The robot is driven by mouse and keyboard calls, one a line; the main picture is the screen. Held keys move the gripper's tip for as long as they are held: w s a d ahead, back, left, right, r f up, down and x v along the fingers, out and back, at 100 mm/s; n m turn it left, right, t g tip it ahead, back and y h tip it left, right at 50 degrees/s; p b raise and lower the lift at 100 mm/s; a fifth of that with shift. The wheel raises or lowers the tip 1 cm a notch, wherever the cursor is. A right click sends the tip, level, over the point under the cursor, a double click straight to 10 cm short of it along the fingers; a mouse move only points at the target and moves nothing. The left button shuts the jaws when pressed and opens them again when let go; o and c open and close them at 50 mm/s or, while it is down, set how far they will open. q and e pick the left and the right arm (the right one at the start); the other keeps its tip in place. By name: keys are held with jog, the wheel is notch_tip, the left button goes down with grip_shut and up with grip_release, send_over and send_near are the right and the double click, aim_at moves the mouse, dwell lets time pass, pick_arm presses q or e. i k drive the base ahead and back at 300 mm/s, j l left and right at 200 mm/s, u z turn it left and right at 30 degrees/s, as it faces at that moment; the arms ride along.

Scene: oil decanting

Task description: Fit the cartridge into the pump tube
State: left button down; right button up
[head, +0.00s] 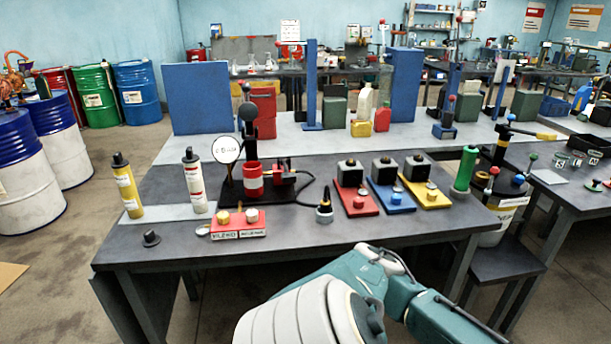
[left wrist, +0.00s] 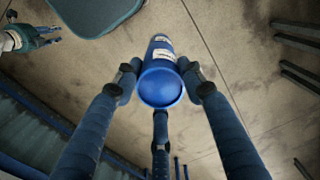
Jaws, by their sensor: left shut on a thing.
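My left gripper (left wrist: 160,90) is closed with its three fingers around a blue cartridge (left wrist: 162,60), which has a white label band; bare floor lies behind it. The left gripper and blue cartridge do not show in the head view. A teal and white arm of mine crosses the bottom of that view, its gripper out of frame. I cannot tell which fitting is the pump tube.
A yellow cartridge (head: 127,187), white cartridge (head: 194,182) and green cartridge (head: 466,168) stand upright on the bench (head: 170,236). Red (head: 352,198), blue (head: 386,197) and yellow (head: 427,193) bases carry dark blocks. The bench's front strip is mostly clear.

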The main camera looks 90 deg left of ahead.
aim_at(255, 192)
jog(key=k+j+u, duration=0.15)
jog(key=j+u, duration=0.2)
jog(key=u, duration=0.15)
jog(key=k+j+u, duration=0.1)
jog(key=j+u, duration=0.85)
jog(key=l, duration=0.1)
